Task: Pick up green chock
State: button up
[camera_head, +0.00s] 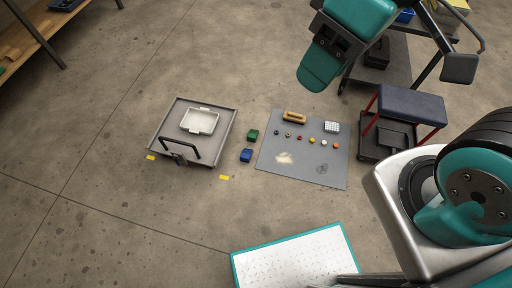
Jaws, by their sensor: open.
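The green chock (253,134) is a small green block on the concrete floor. It lies between the grey tray on its left and the grey mat on its right, apart from both. A similar blue block (246,155) lies just below it in the picture. Teal and dark parts of my arm show at the top and on the right, well away from the green chock. The jaws of my gripper do not show.
The grey tray (171,122) has a black handle and holds a white dish (200,121). The grey mat (318,172) carries several small coloured balls and a tan brush-like piece (294,117). A padded stool (411,104) stands right. A white teal-edged board (295,258) lies in front.

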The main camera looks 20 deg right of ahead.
aim_at(252, 137)
jog(key=z, duration=0.3)
jog(key=i, duration=1.3)
jog(key=u, duration=0.5)
